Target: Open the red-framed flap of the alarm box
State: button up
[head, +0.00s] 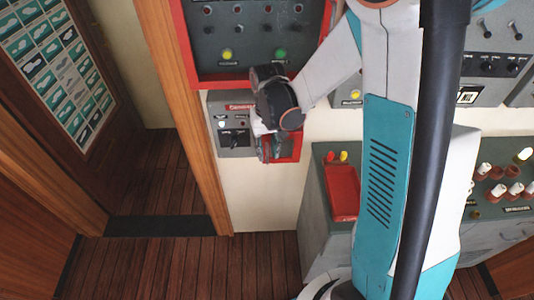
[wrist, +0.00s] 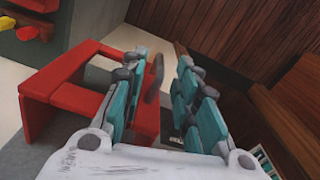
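The alarm box (head: 236,138) is a grey wall panel with a red label and small switches, below a larger red-framed panel. The red-framed flap (head: 295,146) is at its right side, partly hidden by my gripper (head: 270,147). In the wrist view the red frame (wrist: 62,72) fills the left side, and part of its red edge shows between the fingers. My gripper (wrist: 163,65) has its two teal fingers apart. The left finger overlaps the frame in the picture. A dark grey piece (wrist: 153,80) shows between the fingers; whether they touch it I cannot tell.
A larger red-framed panel (head: 210,75) with lamps is above. A grey console (head: 317,215) with a red tray (head: 342,190) stands to the right. A wooden door post (head: 185,90) is to the left. Wooden floor (head: 200,265) lies open below.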

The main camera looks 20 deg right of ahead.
jog(key=shift+f, duration=1.15)
grip_shut()
